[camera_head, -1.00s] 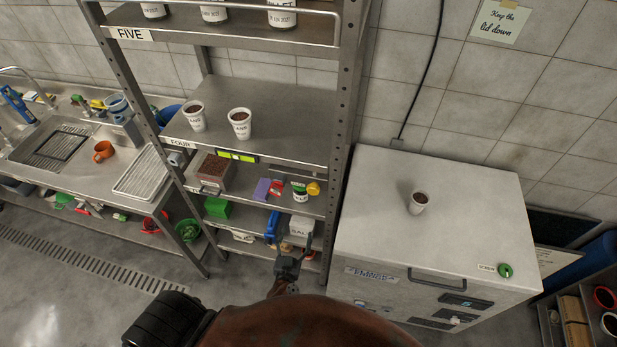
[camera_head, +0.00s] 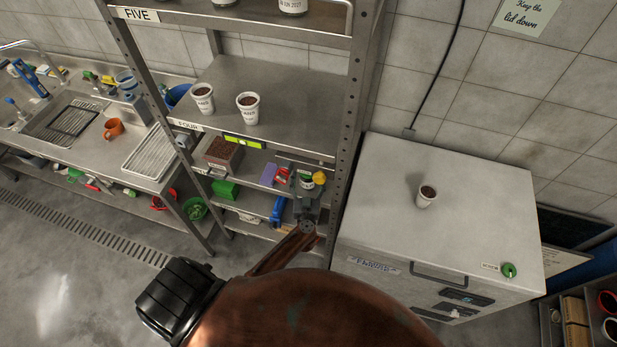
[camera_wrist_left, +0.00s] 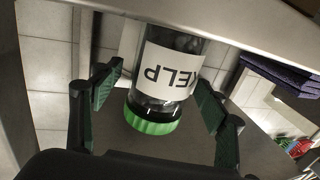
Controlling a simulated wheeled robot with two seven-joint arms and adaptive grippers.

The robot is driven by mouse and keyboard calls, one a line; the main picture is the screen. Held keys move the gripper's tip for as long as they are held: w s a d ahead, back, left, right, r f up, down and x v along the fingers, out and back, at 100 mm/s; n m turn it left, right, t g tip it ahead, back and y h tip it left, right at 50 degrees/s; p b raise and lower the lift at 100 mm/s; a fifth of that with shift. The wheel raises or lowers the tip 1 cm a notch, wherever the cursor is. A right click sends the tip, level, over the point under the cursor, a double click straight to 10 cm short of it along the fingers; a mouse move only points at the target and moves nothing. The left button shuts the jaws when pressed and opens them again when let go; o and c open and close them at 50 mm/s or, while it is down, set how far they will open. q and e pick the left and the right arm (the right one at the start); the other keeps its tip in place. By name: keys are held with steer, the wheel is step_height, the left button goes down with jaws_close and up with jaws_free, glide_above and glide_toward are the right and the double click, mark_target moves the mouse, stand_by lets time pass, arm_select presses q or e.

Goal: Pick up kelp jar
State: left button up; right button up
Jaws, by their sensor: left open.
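The kelp jar (camera_wrist_left: 165,75) is a clear jar with a white label reading KELP and a green lid (camera_wrist_left: 150,124). It appears upside down in the left wrist view. My left gripper (camera_wrist_left: 155,92) is open, with one dark finger on each side of the jar and visible gaps. In the head view, the jar (camera_head: 306,181) is on the shelf below the one marked FOUR, partly hidden by my left gripper (camera_head: 307,190). My right gripper is not in view.
A yellow item (camera_head: 320,178) is close to the jar's right; red (camera_head: 282,175) and purple (camera_head: 268,174) items are to its left. The metal rack's upright post (camera_head: 350,120) and the shelf above limit the room. A white cup (camera_head: 427,196) stands on the freezer.

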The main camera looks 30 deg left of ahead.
arm_select(q)
steer(key=shift+a, duration=0.1)
steer(key=c, duration=0.8)
steer(key=shift+w+r, duration=0.1)
steer(key=c, duration=0.7)
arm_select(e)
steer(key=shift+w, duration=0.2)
